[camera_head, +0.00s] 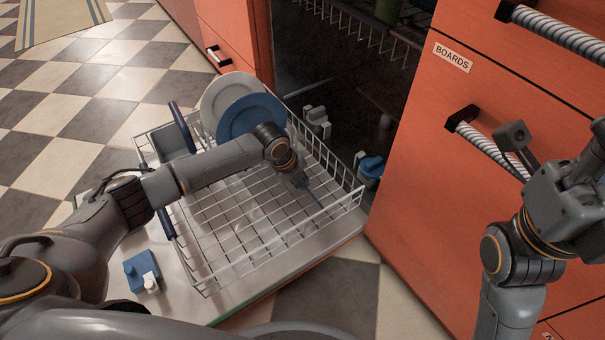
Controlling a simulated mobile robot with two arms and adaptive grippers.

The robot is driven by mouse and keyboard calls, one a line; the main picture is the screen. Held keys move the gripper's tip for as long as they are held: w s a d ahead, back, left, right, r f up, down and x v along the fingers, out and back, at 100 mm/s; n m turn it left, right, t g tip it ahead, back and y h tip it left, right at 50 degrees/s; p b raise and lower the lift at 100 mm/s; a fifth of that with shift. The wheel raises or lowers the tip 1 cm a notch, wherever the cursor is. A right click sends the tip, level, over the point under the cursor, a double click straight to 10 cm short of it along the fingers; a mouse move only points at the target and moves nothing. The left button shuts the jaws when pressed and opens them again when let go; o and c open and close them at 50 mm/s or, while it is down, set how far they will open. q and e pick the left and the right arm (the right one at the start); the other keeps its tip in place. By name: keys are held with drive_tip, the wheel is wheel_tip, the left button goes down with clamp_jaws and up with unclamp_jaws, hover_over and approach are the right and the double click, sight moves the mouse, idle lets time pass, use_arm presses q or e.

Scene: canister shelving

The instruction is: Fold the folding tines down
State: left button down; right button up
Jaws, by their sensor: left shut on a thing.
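The lower dishwasher rack (235,262), a white wire basket, is pulled out over the open door. My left arm reaches across it from the left. My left gripper (303,182) is low over the right part of the rack, shut on a thin part that looks like the folding tines. The gripper and wrist hide most of that part, so its tilt cannot be told. My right gripper (590,165) is at the right edge, in front of the orange drawers and away from the rack; its fingers are not clear.
A white plate (222,92) and a blue plate (240,120) stand at the rack's back left. A blue-and-white item (141,270) lies on the open door (185,300). Orange drawers with rope handles (490,145) stand close on the right. Checkered floor is free at left.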

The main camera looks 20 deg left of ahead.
use_arm(q)
drive_tip(key=shift+s+a+f+t+h+p, duration=0.15)
drive_tip(key=shift+s+t+h+p, duration=0.05)
drive_tip(key=shift+t+h, duration=0.25)
drive_tip(key=shift+s+a+f+t+h+p, duration=0.1)
drive_tip(key=shift+s+t+h+p, duration=0.1)
drive_tip(key=shift+t+h, duration=0.25)
drive_tip(key=c, duration=1.5)
unclamp_jaws()
drive_tip(key=shift+r, duration=0.1)
drive_tip(key=v, duration=1.1)
drive_tip(key=shift+s+a+r, duration=0.15)
drive_tip(key=shift+s+r, duration=0.1)
drive_tip(key=shift+s, duration=0.1)
drive_tip(key=shift+c, duration=0.3)
